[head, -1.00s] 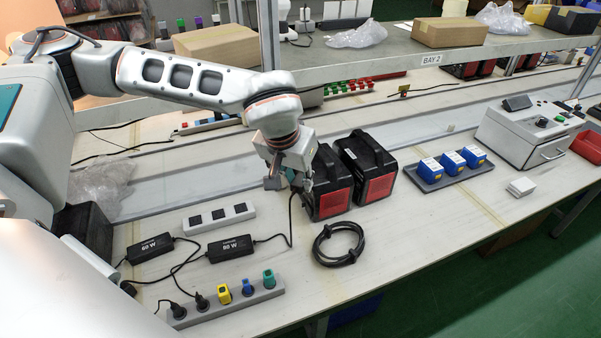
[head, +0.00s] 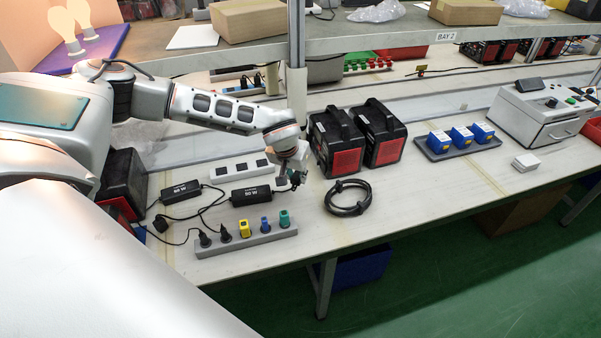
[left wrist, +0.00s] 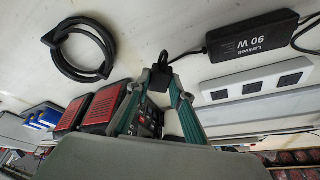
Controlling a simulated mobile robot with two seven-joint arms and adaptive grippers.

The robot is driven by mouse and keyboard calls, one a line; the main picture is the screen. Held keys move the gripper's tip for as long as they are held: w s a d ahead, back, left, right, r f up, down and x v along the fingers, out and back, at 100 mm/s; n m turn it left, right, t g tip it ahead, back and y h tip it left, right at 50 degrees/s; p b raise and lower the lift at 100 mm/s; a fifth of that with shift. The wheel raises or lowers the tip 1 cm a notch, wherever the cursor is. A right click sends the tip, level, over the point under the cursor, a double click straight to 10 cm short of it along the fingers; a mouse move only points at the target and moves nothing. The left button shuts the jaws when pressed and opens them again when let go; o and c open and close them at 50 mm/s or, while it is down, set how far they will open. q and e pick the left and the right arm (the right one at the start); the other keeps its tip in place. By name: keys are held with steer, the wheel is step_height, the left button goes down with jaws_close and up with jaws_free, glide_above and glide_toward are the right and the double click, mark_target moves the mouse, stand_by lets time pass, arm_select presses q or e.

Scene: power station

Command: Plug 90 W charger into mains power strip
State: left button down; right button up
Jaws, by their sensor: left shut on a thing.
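The 90 W charger (head: 251,195) is a black brick lying on the bench; its label reads clearly in the left wrist view (left wrist: 252,40). My left gripper (head: 290,183) is just right of it. Its fingers are shut on the charger's black plug (left wrist: 160,77), whose cord loops up from the fingertips. A pale strip with three black sockets (head: 212,173) lies behind the chargers. A grey strip (head: 270,238) in front carries two black plugs and yellow, blue and green ones. Which strip is the mains one is not legible. My right gripper is not in view.
A second black charger (head: 181,192) lies to the left, with cords around it. A coiled black cable (head: 348,198) lies right of my gripper. Two black-and-red units (head: 335,145) stand behind it. A shelf post (head: 297,90) rises behind.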

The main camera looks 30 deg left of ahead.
mark_target(296, 184)
arm_select(q)
steer(key=shift+f, duration=1.4)
steer(key=shift+f+b, duration=0.5)
steer(key=shift+b, duration=0.1)
steer(key=shift+f, duration=0.35)
steer(key=shift+f+b, duration=0.4)
steer(key=shift+b, duration=0.15)
steer(key=shift+f, duration=0.65)
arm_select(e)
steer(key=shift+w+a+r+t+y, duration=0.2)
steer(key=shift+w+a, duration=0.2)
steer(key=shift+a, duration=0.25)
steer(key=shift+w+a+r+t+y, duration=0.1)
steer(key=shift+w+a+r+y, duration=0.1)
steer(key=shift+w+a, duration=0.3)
